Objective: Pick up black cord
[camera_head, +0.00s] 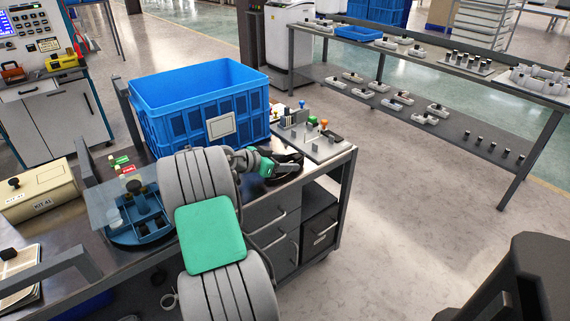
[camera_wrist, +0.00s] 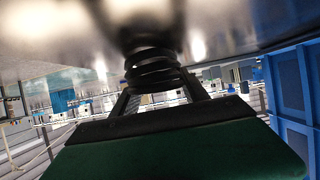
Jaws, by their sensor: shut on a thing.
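A black coiled cord (camera_wrist: 153,70) shows in the wrist view between the two fingers of my gripper (camera_wrist: 158,88). My gripper is shut on it. In the head view my gripper (camera_head: 287,166) is low over the right part of the workbench, just right of the blue crate. The dark shapes at its tip there run together, so I cannot tell cord from fingers. Whether the cord still touches the bench top is unclear.
A blue crate (camera_head: 170,118) stands on the workbench (camera_head: 343,152) beside my gripper. A grey plate with small coloured parts (camera_head: 318,148) lies just behind it. A blue tray (camera_head: 150,234) and a beige case (camera_head: 38,192) are at left.

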